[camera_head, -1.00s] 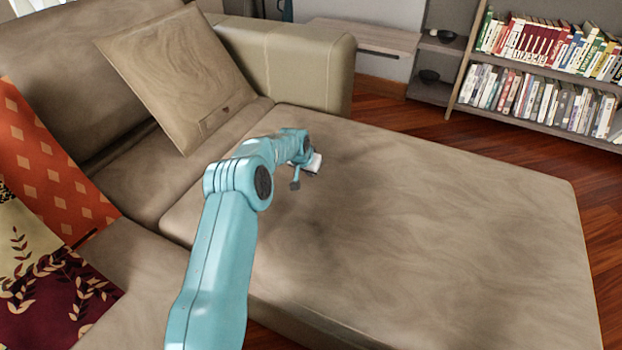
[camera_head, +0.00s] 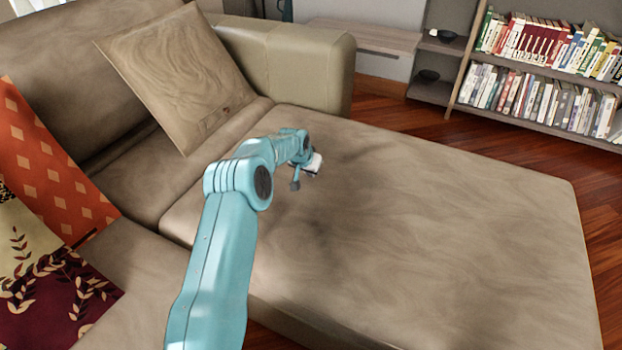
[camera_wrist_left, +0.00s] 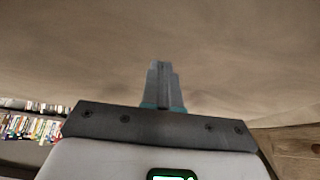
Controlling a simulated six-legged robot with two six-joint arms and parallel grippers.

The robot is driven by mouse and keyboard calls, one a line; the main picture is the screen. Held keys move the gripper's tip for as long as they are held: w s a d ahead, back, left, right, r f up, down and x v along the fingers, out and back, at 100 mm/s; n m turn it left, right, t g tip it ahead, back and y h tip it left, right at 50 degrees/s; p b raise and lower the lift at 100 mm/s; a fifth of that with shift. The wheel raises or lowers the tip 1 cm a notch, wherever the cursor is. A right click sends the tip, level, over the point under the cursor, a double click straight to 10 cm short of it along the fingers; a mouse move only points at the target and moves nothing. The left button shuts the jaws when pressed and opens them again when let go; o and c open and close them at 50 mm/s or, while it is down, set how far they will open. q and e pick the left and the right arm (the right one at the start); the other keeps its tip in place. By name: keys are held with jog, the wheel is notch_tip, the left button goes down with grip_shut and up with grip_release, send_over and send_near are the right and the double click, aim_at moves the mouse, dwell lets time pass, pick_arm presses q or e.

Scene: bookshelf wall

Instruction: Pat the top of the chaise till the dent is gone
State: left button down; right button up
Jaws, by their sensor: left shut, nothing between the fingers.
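The chaise (camera_head: 450,220) is a wide beige-brown cushion with mottled, streaky fabric, across the middle and right of the head view. Darker, shaded patches lie on its top near my arm; whether one is a dent I cannot tell. My left gripper (camera_head: 313,166) is over the far left part of the chaise, partly hidden by my own wrist. In the left wrist view its fingers (camera_wrist_left: 161,85) are together with nothing between them, and the chaise fabric (camera_wrist_left: 160,30) fills the upper part. I cannot tell whether the fingertips touch the fabric. My right gripper is not in view.
A brown square pillow (camera_head: 180,75) leans on the sofa back behind the gripper. The sofa armrest (camera_head: 295,65) rises beyond it. An orange patterned pillow (camera_head: 50,160) lies at left. A bookshelf (camera_head: 545,80) stands at the back right. The chaise top to the right is clear.

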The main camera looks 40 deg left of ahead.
pick_arm(q)
jog(key=shift+f+b, duration=1.05)
jog(key=shift+f, duration=0.4)
notch_tip(320, 180, up, 4)
jog(key=shift+r+p, duration=0.1)
jog(key=shift+p, duration=1.15)
jog(key=shift+f, duration=0.2)
